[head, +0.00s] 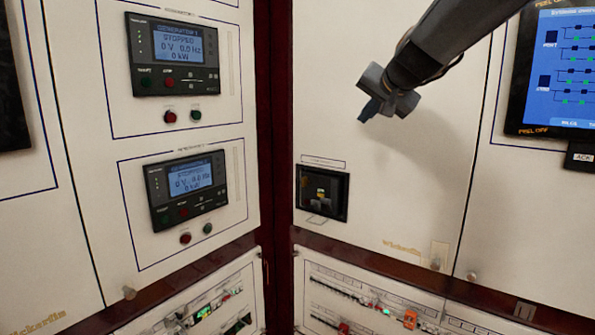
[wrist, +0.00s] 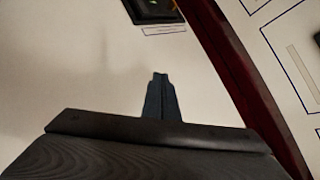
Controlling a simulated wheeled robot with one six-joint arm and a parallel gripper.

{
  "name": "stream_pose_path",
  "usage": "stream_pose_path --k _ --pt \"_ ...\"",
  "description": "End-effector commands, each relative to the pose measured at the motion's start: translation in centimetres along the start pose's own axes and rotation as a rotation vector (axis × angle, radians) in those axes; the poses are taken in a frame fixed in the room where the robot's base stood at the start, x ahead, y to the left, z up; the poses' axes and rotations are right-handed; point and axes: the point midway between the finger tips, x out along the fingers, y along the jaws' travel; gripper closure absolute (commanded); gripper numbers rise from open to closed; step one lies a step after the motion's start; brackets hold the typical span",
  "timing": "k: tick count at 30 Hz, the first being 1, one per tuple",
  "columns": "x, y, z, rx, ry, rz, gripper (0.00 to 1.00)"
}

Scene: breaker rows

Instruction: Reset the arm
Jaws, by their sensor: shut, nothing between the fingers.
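My gripper (head: 370,110) hangs at the end of my dark arm in the upper right part of the head view, in front of a white cabinet panel. Its fingers are together with nothing between them. In the wrist view the closed dark fingers (wrist: 161,98) stand out against the plain white panel. They appear apart from the panel, though the exact gap is hard to tell. A black square recessed unit (head: 322,193) with a small yellow part sits on this panel, below and left of my gripper. Its dark edge also shows at the top of the wrist view (wrist: 153,10).
Two generator controllers (head: 172,54) (head: 186,188) with lit screens and buttons are on the left panel. A dark red post (head: 279,120) divides the panels. A blue display (head: 560,70) is at the right. Breaker rows (head: 375,305) run along the bottom. White panel around my gripper is bare.

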Motion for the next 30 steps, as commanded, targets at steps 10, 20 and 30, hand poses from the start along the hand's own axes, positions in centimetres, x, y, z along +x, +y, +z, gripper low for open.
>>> stream_pose_path --k 10,20,30 --pt "0.8 13.9 20.2 -0.203 -0.368 0.230 1.00" --pt "-6.2 25.4 36.8 -0.401 -0.726 0.382 1.00" --pt "-10.5 29.4 42.3 -0.482 -0.868 0.424 1.00"
